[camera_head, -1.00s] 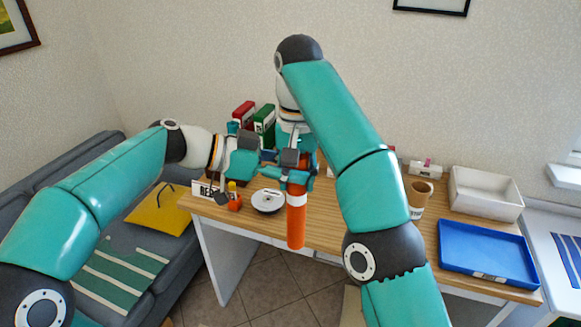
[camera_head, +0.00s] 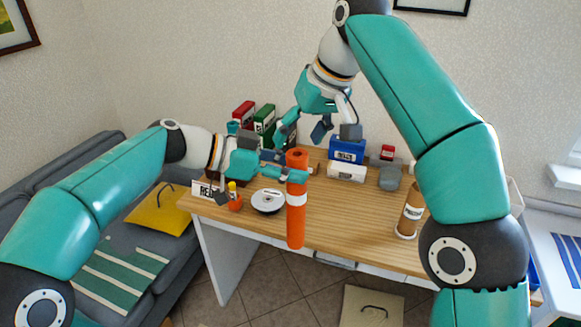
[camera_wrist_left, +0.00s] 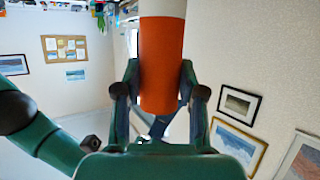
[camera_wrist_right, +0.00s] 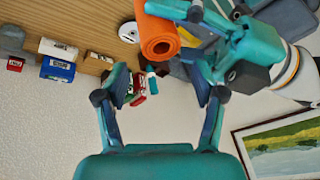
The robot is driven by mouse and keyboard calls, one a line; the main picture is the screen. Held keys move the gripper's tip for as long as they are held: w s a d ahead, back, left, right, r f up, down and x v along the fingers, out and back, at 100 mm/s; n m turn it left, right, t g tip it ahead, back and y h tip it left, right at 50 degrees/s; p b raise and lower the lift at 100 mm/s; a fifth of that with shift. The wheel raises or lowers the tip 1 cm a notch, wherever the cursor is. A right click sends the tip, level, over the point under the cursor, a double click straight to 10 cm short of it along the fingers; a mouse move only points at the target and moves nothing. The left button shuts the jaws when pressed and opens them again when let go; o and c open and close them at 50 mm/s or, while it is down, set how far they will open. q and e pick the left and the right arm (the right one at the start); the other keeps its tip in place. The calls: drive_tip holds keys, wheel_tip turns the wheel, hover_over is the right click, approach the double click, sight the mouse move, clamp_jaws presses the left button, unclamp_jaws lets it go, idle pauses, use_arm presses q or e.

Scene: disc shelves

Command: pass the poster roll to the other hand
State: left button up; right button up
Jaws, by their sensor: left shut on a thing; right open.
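The poster roll (camera_head: 296,222) is a long orange tube with a white band. It hangs upright in front of the desk edge in the head view. My left gripper (camera_head: 296,175) is shut on its upper part, and the left wrist view shows the roll (camera_wrist_left: 161,65) between the fingers. My right gripper (camera_head: 304,135) is open and empty, above and behind the roll's top, apart from it. In the right wrist view the roll's open end (camera_wrist_right: 158,46) lies beyond the spread fingers.
The wooden desk (camera_head: 350,220) carries a white disc (camera_head: 267,201), an orange bottle (camera_head: 235,201), a blue box (camera_head: 347,149), a white box (camera_head: 346,172) and a brown bottle (camera_head: 411,212). Red and green binders (camera_head: 264,119) stand at the back. A sofa (camera_head: 95,165) is at left.

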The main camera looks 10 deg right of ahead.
wheel_tip(320, 180, up, 6)
drive_tip(key=d+n+t, duration=0.1)
drive_tip(key=d+t, duration=0.2)
drive_tip(key=w+d+f, duration=0.1)
drive_tip(key=w+f, duration=0.3)
drive_tip(key=f, duration=0.5)
drive_tip(key=w+d+f, duration=0.2)
drive_tip(key=w+f, duration=0.1)
drive_tip(key=f, duration=0.7)
drive_tip(key=s+d+f+g, duration=0.1)
drive_tip(key=s+f, duration=0.1)
drive_tip(key=f, duration=0.9)
drive_tip(key=s+d+f, duration=0.1)
drive_tip(key=f, duration=1)
drive_tip(key=s+a+f+m+g, duration=0.1)
drive_tip(key=s+a+f+m, duration=0.1)
drive_tip(key=s+f, duration=0.4)
drive_tip(key=s+a+f+m+g, duration=0.1)
drive_tip(key=s+f, duration=0.6)
drive_tip(key=s, duration=0.7)
drive_tip(key=s+a+f+m+g+y, duration=0.1)
drive_tip(key=s+a+f, duration=0.4)
drive_tip(key=s, duration=0.6)
wheel_tip(320, 180, down, 2)
drive_tip(key=shift+f+m+g, duration=0.15)
drive_tip(key=shift+m+g, duration=0.65)
drive_tip(key=shift+g, duration=0.3)
drive_tip(key=shift+w, duration=0.1)
